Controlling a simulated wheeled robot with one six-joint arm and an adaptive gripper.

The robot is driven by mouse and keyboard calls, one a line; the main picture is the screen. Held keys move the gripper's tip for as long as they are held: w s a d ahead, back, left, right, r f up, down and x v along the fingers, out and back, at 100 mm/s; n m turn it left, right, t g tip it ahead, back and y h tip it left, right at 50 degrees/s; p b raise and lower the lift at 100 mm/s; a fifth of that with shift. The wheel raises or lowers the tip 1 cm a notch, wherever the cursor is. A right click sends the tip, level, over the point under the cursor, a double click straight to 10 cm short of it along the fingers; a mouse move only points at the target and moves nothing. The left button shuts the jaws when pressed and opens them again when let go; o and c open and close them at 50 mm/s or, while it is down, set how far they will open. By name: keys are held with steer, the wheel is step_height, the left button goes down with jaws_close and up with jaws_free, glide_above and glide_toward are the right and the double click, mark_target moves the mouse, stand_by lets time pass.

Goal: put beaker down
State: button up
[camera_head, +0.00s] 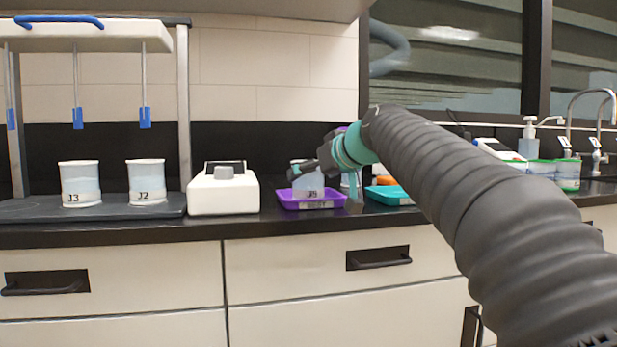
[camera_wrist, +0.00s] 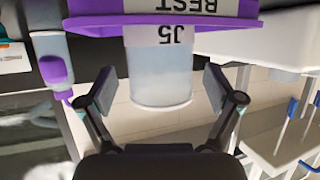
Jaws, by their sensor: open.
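The beaker labelled J5 (camera_head: 313,182) stands upright in the purple tray (camera_head: 290,204), whose front label seems to read BEST. In the wrist view, which is upside down, the beaker (camera_wrist: 160,72) is between the fingers, with the tray (camera_wrist: 92,24) at the top. My gripper (camera_wrist: 160,90) is open, one finger on each side of the beaker, with a visible gap on both sides. In the head view my gripper (camera_head: 304,178) reaches in from the right at beaker height and partly hides the beaker.
A white device (camera_head: 223,196) stands just left of the tray. Further left, beakers J2 (camera_head: 146,185) and J3 (camera_head: 80,187) stand on a dark rack base. A teal tray (camera_head: 388,197) is to the right. A purple-capped bottle (camera_wrist: 52,70) shows beside one finger.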

steer(key=v, duration=1)
steer(key=s+d+f+m+g+h, duration=0.2)
steer(key=s+d+f, duration=0.2)
steer(key=s+f, duration=0.5)
steer(key=s+d+f+m+g+h, duration=0.1)
steer(key=s+d+f+m+h, duration=0.1)
steer(key=s+f, duration=0.8)
steer(key=s+d+f+m+g+h, duration=0.2)
steer(key=s+d+f, duration=0.5)
steer(key=f, duration=1.4)
steer(key=s+h, duration=0.1)
steer(key=s, duration=0.1)
steer(key=shift+s+f+m+g+h, duration=0.3)
steer(key=shift+f+m, duration=0.05)
steer(key=shift+m, duration=0.05)
steer(key=shift+r, duration=0.1)
step_height(320, 180, up, 7)
steer(key=p, duration=0.7)
steer(key=shift+r, duration=0.15)
